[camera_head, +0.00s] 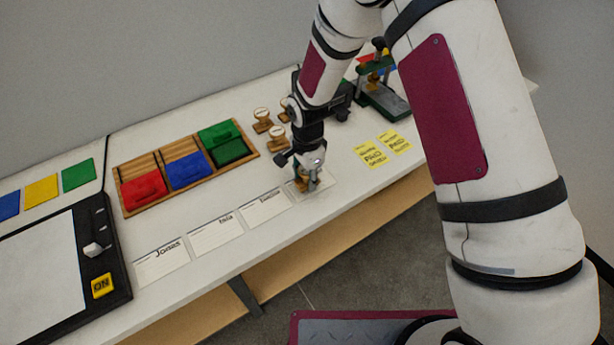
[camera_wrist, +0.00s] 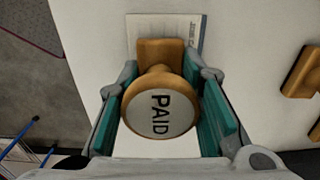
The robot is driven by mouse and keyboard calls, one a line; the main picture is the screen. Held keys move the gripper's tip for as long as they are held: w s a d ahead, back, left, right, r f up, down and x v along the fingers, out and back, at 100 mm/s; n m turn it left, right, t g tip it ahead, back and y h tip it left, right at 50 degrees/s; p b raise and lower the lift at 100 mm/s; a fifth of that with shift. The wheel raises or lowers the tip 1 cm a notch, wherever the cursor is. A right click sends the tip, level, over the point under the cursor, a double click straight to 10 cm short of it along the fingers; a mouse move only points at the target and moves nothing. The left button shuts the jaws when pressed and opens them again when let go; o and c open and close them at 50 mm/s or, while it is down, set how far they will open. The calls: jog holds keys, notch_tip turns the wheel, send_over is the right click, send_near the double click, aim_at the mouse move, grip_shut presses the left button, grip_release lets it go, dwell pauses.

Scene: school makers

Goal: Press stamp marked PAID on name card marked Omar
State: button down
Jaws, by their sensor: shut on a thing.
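My gripper (camera_head: 310,176) is shut on a wooden stamp with a round white top marked PAID (camera_wrist: 160,108). In the wrist view, the gripper's two teal-padded fingers (camera_wrist: 163,88) hold the stamp from both sides. A white name card (camera_wrist: 165,24) lies below the stamp's block; the block covers part of it. That card also shows in the head view (camera_head: 326,181), the rightmost in the row, mostly hidden by my gripper. Its name is not readable. I cannot tell whether the stamp touches the card.
Name cards marked Jonas (camera_head: 162,264) and two others (camera_head: 214,236) (camera_head: 263,209) lie to the left. An ink tray (camera_head: 128,210) with red, blue and green pads stands behind. Several other stamps (camera_head: 262,116) and yellow notes (camera_head: 371,155) are nearby.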

jog(key=shift+f, duration=0.7)
dwell(1.0)
jog(key=shift+r, duration=0.1)
jog(key=shift+r+p, duration=0.75)
jog(key=shift+r, duration=1.7)
jog(key=shift+a, duration=0.1)
